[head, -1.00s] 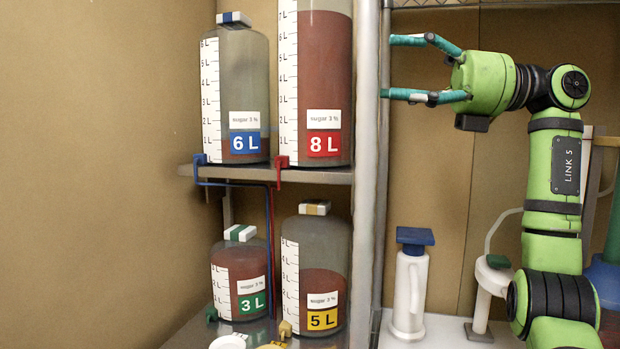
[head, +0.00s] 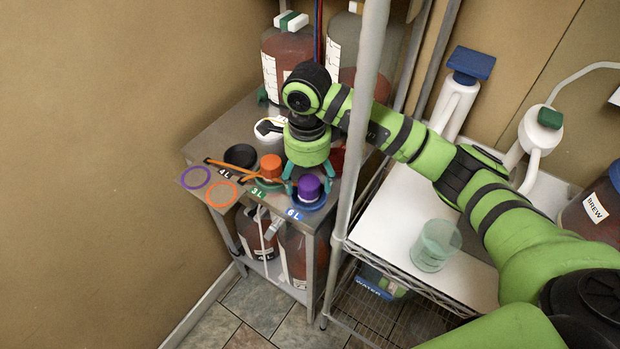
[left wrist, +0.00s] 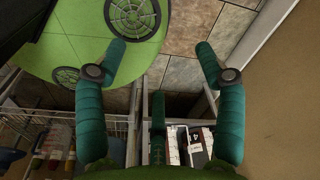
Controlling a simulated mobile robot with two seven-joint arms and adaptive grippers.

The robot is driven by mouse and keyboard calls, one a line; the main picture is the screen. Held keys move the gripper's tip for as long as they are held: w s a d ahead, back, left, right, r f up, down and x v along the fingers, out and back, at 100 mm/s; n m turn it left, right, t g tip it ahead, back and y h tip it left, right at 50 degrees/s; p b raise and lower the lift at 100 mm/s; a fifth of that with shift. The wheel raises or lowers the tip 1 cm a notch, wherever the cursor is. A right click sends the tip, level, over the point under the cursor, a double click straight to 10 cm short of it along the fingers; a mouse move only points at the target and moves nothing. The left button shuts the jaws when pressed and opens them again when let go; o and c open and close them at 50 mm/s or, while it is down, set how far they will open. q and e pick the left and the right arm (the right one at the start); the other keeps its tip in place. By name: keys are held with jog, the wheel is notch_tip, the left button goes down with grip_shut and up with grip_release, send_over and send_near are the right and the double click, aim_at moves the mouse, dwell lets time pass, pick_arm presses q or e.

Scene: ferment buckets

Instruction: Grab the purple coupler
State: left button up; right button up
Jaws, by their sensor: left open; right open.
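The purple coupler (head: 309,187) stands upright on a round blue base by the "6 L" label, at the front right of the small metal table (head: 228,128). My right gripper (head: 307,184) points down over it, open. Its teal fingers show on either side of the coupler's upper part in the picture; I cannot tell whether they touch it. My left gripper (left wrist: 160,50) is open and empty in the left wrist view, above the floor.
An orange coupler (head: 270,167) stands just left of the purple one, with a black round piece (head: 240,156) beyond. Purple (head: 196,177) and orange rings lie at the table's left. A rack post (head: 361,120) rises close to my right forearm. A green beaker (head: 436,245) stands on the white shelf.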

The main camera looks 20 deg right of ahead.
aim_at(311, 181)
jog(key=f, duration=0.1)
jog(key=f+p, duration=0.1)
jog(key=f, duration=0.1)
jog(key=shift+d+f, duration=0.15)
jog(key=shift+d, duration=0.2)
jog(key=shift+f, duration=0.2)
jog(key=c, duration=1.4)
jog(key=shift+c, duration=0.4)
pick_arm(q)
jog(key=shift+s+d+r, duration=0.1)
jog(key=shift+d+r, duration=0.2)
jog(key=shift+r, duration=0.25)
jog(key=shift+d+r, duration=0.25)
jog(key=shift+r, duration=0.25)
